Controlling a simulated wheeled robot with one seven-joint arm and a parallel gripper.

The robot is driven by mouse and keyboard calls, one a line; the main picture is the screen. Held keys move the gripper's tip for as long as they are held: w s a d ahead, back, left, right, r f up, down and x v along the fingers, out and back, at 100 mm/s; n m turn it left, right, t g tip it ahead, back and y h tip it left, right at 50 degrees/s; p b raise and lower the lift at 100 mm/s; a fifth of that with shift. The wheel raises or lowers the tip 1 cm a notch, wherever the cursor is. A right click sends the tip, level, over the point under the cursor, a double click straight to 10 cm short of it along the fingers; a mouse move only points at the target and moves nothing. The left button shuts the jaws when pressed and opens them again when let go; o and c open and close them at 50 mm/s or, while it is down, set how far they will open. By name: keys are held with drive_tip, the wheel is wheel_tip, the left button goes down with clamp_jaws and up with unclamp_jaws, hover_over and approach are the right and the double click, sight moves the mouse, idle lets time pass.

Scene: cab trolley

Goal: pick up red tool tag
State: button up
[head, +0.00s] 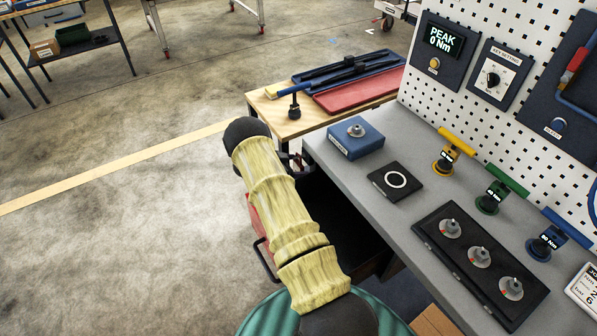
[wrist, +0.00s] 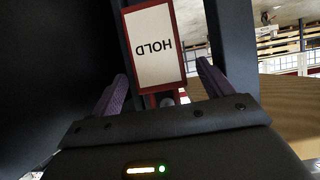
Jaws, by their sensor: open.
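The red tool tag (wrist: 154,48) shows in the wrist view as a flat card with a red border and a pale face. The word HOLD on it reads upside down. My gripper (wrist: 164,72) is open, with one purple-grey finger on each side of the tag's lower part. I see gaps between the fingers and the tag, and cannot tell how deep the tag sits between them. A red stem and a small grey round part show below the card. I cannot make out the tag in the head view, where my yellow-sleeved arm blocks part of the scene.
Dark uprights (wrist: 238,50) stand close beside the tag. In the head view, a grey bench (head: 405,225) with tools is at right, and a wooden table (head: 290,125) with a red tray (head: 355,93) is behind my arm.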

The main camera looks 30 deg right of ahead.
drive_tip(key=c, duration=1.1)
drive_tip(key=shift+o, duration=0.2)
